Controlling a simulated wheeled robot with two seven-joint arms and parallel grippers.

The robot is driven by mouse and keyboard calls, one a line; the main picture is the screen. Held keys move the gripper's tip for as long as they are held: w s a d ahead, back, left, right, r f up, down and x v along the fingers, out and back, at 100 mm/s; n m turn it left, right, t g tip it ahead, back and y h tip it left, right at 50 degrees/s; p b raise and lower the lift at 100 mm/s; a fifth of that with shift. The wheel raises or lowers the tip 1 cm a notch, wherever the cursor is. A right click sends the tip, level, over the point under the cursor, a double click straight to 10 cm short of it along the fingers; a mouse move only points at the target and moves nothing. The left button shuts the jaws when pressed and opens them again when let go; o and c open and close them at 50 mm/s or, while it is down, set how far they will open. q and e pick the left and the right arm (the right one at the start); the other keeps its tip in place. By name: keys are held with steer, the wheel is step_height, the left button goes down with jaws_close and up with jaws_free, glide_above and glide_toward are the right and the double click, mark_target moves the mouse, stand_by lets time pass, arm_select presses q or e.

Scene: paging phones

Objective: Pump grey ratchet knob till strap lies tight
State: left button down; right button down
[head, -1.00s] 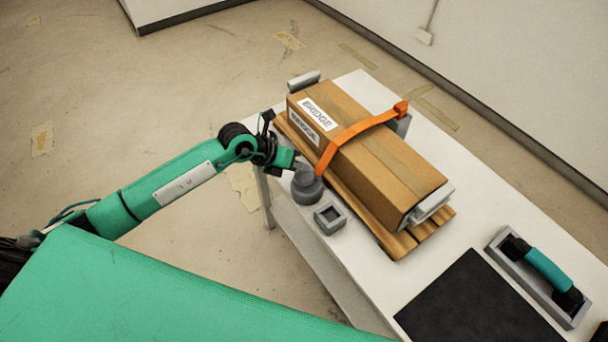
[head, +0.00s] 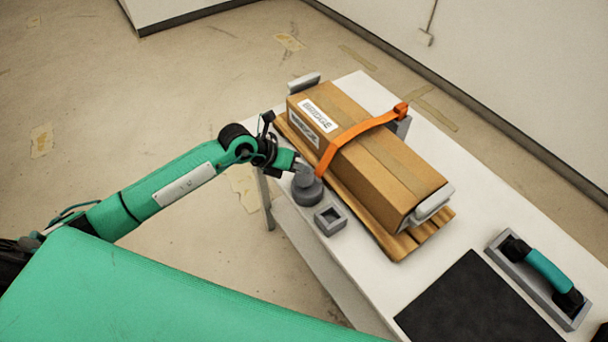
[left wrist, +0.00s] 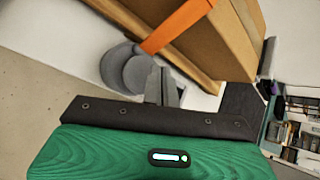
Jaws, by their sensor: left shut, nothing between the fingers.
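The grey ratchet knob (head: 308,190) is a round two-tier cylinder at the table's near left edge, beside the strapped box. An orange strap (head: 350,138) runs over the cardboard box (head: 385,165) and down its near side towards the knob. Whether it lies fully tight I cannot tell. My left gripper (head: 298,167) is shut and empty, its tips close to the knob's top. The strap (left wrist: 182,25) ends near the knob there.
The box rests on a slatted wooden pallet (head: 405,243) with grey end brackets. A small grey square socket (head: 330,219) stands in front of the knob. A black mat (head: 478,310) and a grey tray with a teal handle (head: 546,268) lie to the right on the white table.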

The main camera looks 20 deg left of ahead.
mark_target(305, 176)
arm_select(q)
steer(key=shift+f, duration=0.1)
stand_by(0.7)
steer(key=shift+f, duration=0.35)
steer(key=shift+f+b, duration=1)
steer(key=shift+f, duration=0.15)
stand_by(1.0)
steer(key=shift+r, duration=0.1)
steer(key=shift+r+p, duration=1.1)
steer(key=shift+r, duration=0.4)
step_height(305, 176, up, 5)
steer(key=p, duration=0.3)
steer(key=shift+p, duration=0.35)
